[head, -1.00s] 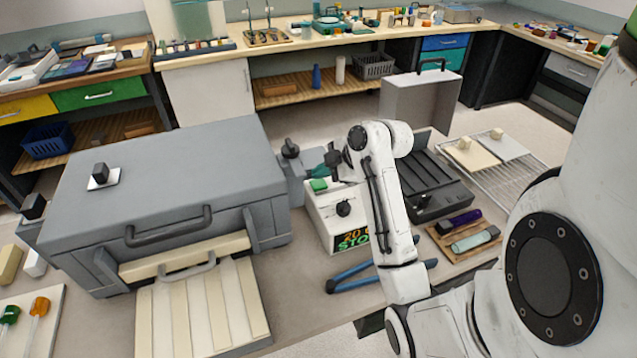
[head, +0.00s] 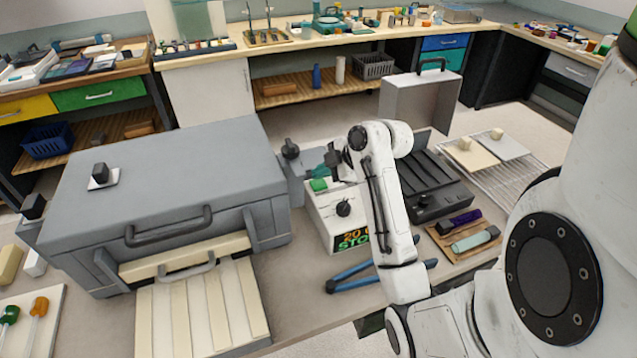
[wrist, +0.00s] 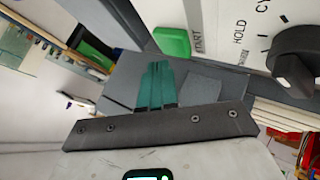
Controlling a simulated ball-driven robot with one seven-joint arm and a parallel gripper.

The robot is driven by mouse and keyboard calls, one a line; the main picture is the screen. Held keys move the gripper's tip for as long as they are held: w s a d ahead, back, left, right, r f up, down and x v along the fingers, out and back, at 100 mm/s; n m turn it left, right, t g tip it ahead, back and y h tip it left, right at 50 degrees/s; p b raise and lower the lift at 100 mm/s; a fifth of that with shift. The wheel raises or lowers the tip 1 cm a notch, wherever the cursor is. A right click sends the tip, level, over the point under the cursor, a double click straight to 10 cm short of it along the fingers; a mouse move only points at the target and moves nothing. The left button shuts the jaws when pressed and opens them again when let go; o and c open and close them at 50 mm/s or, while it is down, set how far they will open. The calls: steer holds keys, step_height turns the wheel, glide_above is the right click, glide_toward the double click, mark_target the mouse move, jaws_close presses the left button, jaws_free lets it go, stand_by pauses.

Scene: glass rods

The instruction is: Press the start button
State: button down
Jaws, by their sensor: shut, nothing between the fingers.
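The start button (head: 318,185) is a green block on top of a white control box (head: 323,212), which has a black dial and a display reading "20" and "STO", partly covered by my arm. In the wrist view the green button (wrist: 172,42) sits beside the "START" lettering. My gripper (head: 318,172) has its teal fingers together and empty, just behind the button in the head view. In the wrist view the shut fingers (wrist: 158,65) point towards the button, with a small gap in the picture. I cannot tell their height above it.
A big grey lidded furnace (head: 170,170) stands left of the box. Blue-handled tongs (head: 365,275) lie in front of it. A dark open case (head: 435,185) and a wooden tray with purple and pale green items (head: 465,236) are on the right.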

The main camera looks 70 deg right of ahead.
mark_target(322, 185)
steer(key=shift+f, duration=0.1)
steer(key=shift+f, duration=0.3)
steer(key=shift+f+b, duration=0.5)
steer(key=shift+b, duration=0.1)
stand_by(0.7)
stand_by(0.3)
steer(key=shift+r+p, duration=0.8)
steer(key=shift+r, duration=0.15)
step_height(322, 185, up, 5)
steer(key=p, duration=0.4)
stand_by(0.8)
